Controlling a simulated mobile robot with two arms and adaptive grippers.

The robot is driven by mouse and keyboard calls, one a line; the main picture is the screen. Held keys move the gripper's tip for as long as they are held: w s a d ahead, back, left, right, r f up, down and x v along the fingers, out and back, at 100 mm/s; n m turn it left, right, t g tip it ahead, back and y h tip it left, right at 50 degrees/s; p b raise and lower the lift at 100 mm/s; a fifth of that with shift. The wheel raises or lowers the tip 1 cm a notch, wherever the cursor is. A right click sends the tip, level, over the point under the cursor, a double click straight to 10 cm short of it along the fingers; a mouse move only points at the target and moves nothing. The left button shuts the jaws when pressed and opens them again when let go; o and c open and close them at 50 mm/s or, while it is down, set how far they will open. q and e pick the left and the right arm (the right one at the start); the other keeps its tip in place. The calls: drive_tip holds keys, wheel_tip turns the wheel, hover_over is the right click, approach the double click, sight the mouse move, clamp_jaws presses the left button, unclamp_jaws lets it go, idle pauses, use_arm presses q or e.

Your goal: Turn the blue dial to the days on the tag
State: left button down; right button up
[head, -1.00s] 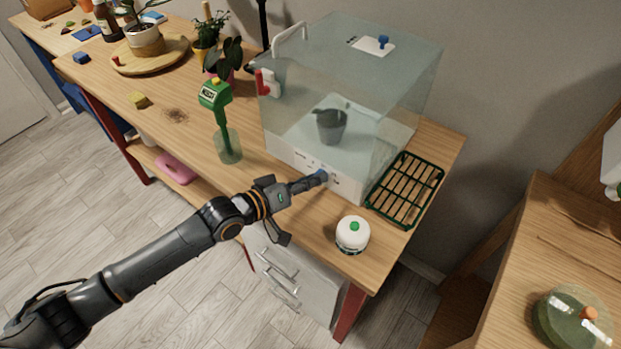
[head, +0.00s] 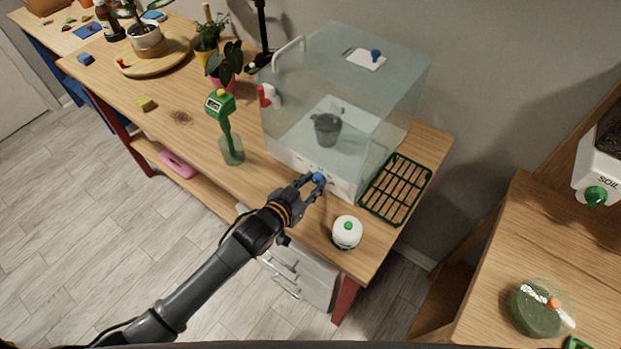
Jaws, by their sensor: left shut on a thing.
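The blue dial (head: 318,178) sits on the white front base of a clear propagator box (head: 345,110). My left gripper (head: 314,181) is at the dial, its fingers shut on it. Marks around the dial on the white panel are too small to read. A white card with a blue knob (head: 366,59) lies on the box's lid; I cannot tell whether it is the tag. A dark grey pot (head: 327,129) stands inside the box. My right gripper is not in view.
A white round bottle with a green button (head: 347,233) stands close to the right of my left gripper. A green slatted tray (head: 396,188) lies right of the box. A green meter (head: 221,105) stands in a glass on the left. Potted plants are behind.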

use_arm(q)
drive_tip(key=shift+s+d+f+m+t+y, duration=0.15)
drive_tip(key=shift+m+t+y, duration=0.35)
drive_tip(key=shift+m, duration=0.5)
drive_tip(key=shift+d+f+m+t+y+b, duration=0.1)
drive_tip(key=shift+m+t+y+b, duration=0.3)
drive_tip(key=shift+m+b, duration=0.6)
drive_tip(key=m+b, duration=0.1)
drive_tip(key=m+t+b, duration=0.1)
drive_tip(key=b, duration=0.1)
drive_tip(key=shift+s+f+m+y, duration=0.1)
drive_tip(key=shift+f+m+y, duration=0.2)
drive_tip(key=shift+y, duration=0.1)
drive_tip(key=m+t+b, duration=0.1)
drive_tip(key=m+b, duration=0.1)
drive_tip(key=b, duration=0.1)
drive_tip(key=shift+d+r, duration=0.1)
drive_tip(key=shift+m+t+b, duration=0.4)
drive_tip(key=shift+m+b, duration=0.1)
drive_tip(key=shift+r, duration=0.1)
drive_tip(key=c, duration=1.1)
unclamp_jaws()
drive_tip(key=shift+o, duration=0.2)
